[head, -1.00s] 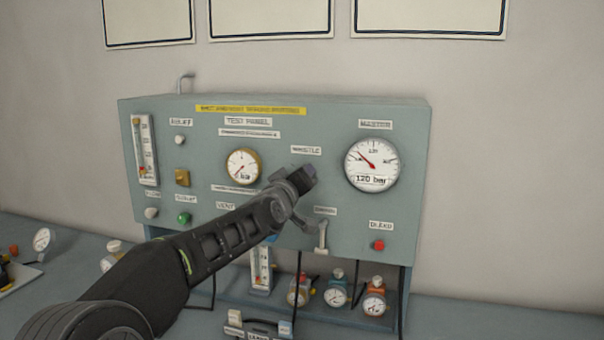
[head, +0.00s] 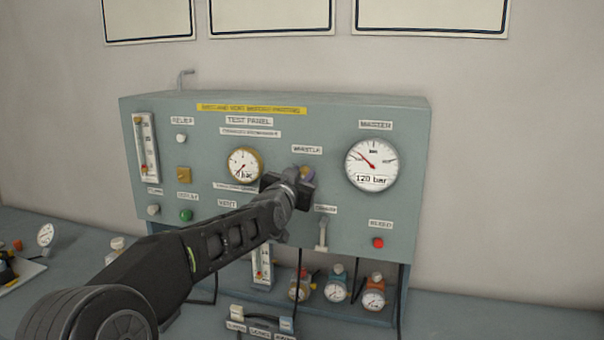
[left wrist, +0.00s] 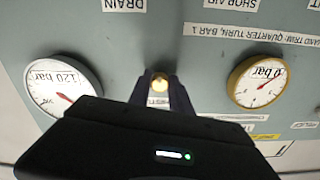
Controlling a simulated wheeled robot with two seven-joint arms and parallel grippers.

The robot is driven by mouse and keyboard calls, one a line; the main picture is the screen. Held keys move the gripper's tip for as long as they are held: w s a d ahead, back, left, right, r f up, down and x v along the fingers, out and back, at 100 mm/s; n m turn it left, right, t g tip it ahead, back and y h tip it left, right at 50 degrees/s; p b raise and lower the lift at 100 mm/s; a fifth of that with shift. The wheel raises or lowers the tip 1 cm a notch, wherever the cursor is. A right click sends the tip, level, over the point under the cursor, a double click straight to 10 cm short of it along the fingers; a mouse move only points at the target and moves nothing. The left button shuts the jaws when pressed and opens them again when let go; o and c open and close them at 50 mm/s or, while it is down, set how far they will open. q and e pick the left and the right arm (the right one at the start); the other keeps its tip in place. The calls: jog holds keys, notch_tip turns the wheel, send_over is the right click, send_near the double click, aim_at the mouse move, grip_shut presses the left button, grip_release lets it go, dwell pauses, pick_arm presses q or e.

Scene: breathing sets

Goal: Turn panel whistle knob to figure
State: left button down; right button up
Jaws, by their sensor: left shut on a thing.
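The grey-green test panel (head: 340,220) stands against the wall. In the left wrist view the brass knob (left wrist: 160,81) sits between the two dark fingertips. The master gauge (head: 372,165) reads 120 bar on its plate, and it also shows in the left wrist view (left wrist: 62,88). The small brass-rimmed gauge (head: 244,166) is left of the knob. My right gripper is not in view.
A lever (head: 322,233) sits below right of the knob, and a red button (head: 378,243) is farther right. A green button (head: 186,215) is at the left. Several small gauges stand under the panel. A carrier with blocks (head: 260,325) lies in front.

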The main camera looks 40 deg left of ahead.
pick_arm(q)
jog(key=shift+f+m, duration=0.2)
jog(key=shift+m, duration=0.2)
jog(key=c, duration=1.2)
grip_release()
jog(key=shift+r, duration=0.15)
jog(key=shift+b+v, duration=0.75)
jog(key=shift+v, duration=3.1)
